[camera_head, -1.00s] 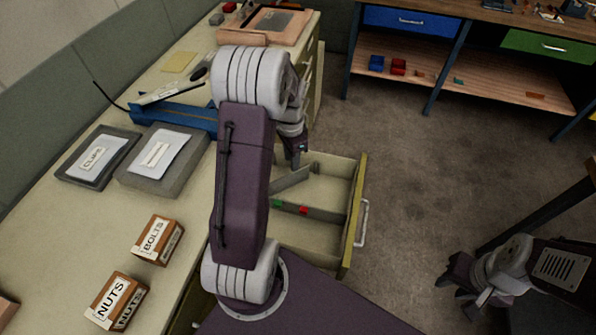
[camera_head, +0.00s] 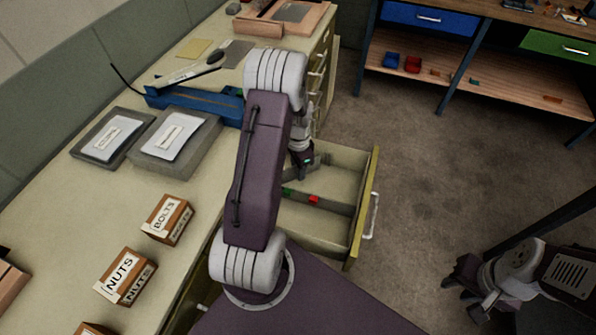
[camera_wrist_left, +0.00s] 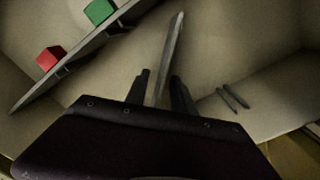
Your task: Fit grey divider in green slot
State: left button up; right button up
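The grey divider (camera_wrist_left: 174,45) stands loose and slanted inside the open drawer (camera_head: 368,205); it partly shows in the head view (camera_head: 320,161). My left gripper (camera_wrist_left: 160,84) is low over it, one finger on each side. Narrow gaps seem to show between fingers and divider, so it looks open around it. A fixed partition carries a green marker (camera_wrist_left: 99,11) and a red marker (camera_wrist_left: 50,57), each beside a dark slot bracket. They also show in the head view, green (camera_head: 287,191) and red (camera_head: 313,198). My right gripper (camera_head: 462,292) hangs away over the floor, apparently open and empty.
Paired ribs (camera_wrist_left: 233,97) mark the drawer wall opposite the partition. Boxes labelled NUTS (camera_head: 126,276) and BOLTS (camera_head: 167,219), grey cases (camera_head: 176,144) and a blue tool (camera_head: 195,103) lie on the worktop. The front drawer compartment is empty.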

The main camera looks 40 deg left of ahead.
pick_arm(q)
jog(key=shift+s+r, duration=0.1)
jog(key=shift+c, duration=0.7)
grip_shut()
dwell(0.6)
